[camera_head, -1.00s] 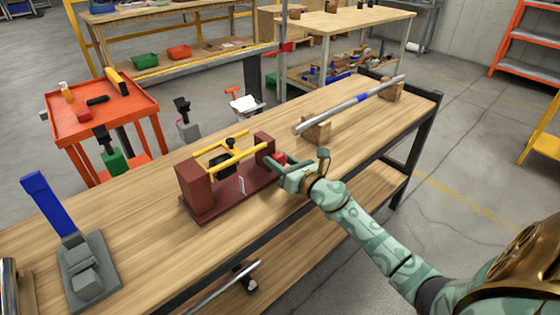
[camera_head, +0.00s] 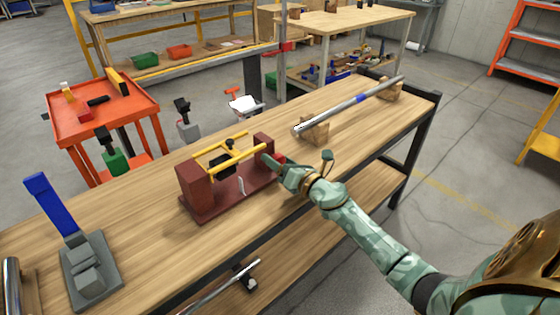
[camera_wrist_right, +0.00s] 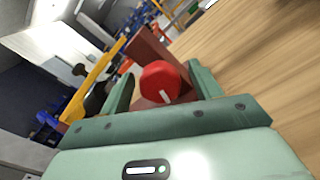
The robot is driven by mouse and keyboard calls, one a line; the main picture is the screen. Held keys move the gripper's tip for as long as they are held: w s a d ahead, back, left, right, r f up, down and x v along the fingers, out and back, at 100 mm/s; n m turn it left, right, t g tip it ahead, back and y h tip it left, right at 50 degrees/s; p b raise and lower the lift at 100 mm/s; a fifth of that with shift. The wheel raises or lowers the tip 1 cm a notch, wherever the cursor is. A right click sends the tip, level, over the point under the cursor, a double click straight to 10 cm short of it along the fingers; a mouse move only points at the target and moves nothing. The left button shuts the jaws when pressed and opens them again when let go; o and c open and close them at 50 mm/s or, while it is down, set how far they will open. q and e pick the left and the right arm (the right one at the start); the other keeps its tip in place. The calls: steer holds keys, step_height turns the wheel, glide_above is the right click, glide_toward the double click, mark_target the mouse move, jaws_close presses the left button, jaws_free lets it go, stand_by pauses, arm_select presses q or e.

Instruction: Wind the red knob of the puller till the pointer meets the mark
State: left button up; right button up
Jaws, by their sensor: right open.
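The puller is a dark red frame (camera_head: 212,207) with yellow rods and a black block (camera_head: 222,164) between its end posts. A thin pale upright piece (camera_head: 241,186) stands at the front of its base; I cannot tell whether it is the pointer or the mark. My right gripper (camera_head: 281,166) is at the puller's right end. The red knob (camera_wrist_right: 160,82), with a white stripe on its face, shows between its two open fingers in the right wrist view; I see no clear grip on it. In the head view the gripper mostly hides the knob. My left gripper is out of view.
A blue-handled grey device (camera_head: 88,268) stands on the bench's left end. A metal bar with a blue band (camera_head: 362,98) rests on wooden blocks behind my right gripper. An orange cart (camera_head: 75,125) with tools stands beyond the bench. The bench between these is mostly clear.

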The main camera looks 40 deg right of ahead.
steer(key=shift+s, duration=0.1)
steer(key=s+d, duration=0.1)
steer(key=s, duration=1.5)
steer(key=shift+d, duration=0.15)
